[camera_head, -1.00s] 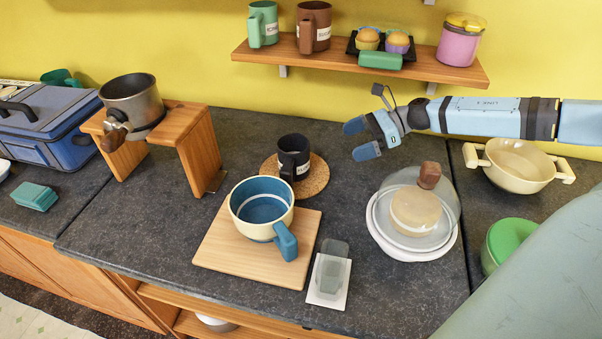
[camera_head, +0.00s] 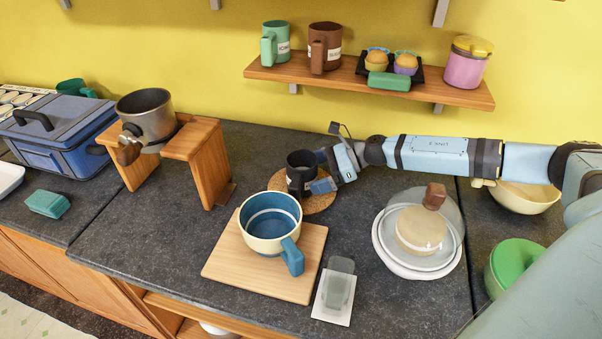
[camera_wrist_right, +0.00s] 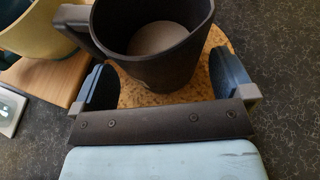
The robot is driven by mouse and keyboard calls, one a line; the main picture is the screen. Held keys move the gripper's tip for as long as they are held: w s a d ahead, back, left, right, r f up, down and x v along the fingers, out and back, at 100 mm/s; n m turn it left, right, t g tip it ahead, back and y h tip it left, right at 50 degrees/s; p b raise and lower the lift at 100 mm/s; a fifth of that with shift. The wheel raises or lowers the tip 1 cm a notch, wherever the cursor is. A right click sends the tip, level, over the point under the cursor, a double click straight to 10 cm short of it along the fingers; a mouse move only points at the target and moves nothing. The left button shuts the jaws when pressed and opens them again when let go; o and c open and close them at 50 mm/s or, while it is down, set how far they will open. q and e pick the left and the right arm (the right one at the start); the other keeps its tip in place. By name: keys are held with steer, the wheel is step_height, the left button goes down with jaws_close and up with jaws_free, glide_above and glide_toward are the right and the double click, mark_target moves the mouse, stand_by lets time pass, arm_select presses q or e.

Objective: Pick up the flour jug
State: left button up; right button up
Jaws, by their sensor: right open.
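A dark grey jug (camera_head: 297,172) with a pale label stands upright on a round cork mat (camera_head: 318,204); the label is too small to read. My right gripper (camera_head: 320,171) is open at the jug's right side. In the right wrist view, the jug (camera_wrist_right: 163,68) is seen from above, empty inside, with its handle to the left. The fingers of my right gripper (camera_wrist_right: 163,82) are on either side of its near wall. I cannot tell whether they touch it. My left gripper is not in view.
A cream and blue pot (camera_head: 268,224) stands on a wooden board (camera_head: 235,265) in front of the jug. A glass-domed dish (camera_head: 382,245) is to the right. A wooden stand (camera_head: 212,165) with a metal pot (camera_head: 148,115) is left. A shelf (camera_head: 345,88) holds mugs and cupcakes above.

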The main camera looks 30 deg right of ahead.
steer(key=shift+w+a+f, duration=0.3)
steer(key=shift+a, duration=0.2)
steer(key=c, duration=0.9)
steer(key=shift+r, duration=0.2)
